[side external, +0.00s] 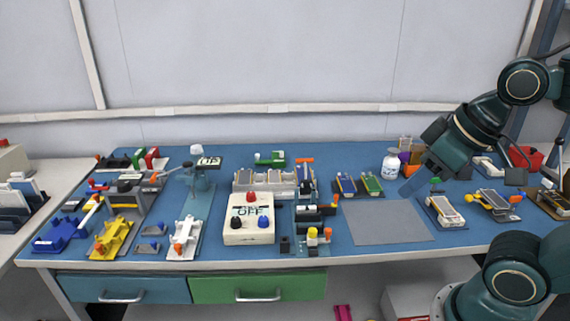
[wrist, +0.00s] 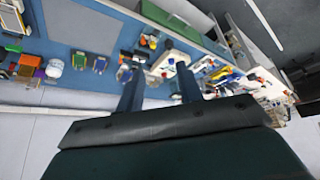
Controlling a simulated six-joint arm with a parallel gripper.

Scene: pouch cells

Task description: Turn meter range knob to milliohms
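The meter (side external: 249,232) is a cream box at the front middle of the blue table in the side view. Its display reads "OFF". A red knob (side external: 251,197) sits at its top, and a dark knob and a blue knob (side external: 262,222) sit on its lower face. I cannot tell which one is the range knob. My gripper (side external: 411,187) is well to the right of the meter, above the table near the grey mat. In the wrist view its two fingers (wrist: 158,92) stand apart with nothing clearly held between them.
A grey mat (side external: 386,222) lies bare between the meter and the right-hand fixtures. Small fixtures with yellow and orange knobs (side external: 313,234) stand just right of the meter. A white-topped stand (side external: 183,237) is to its left.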

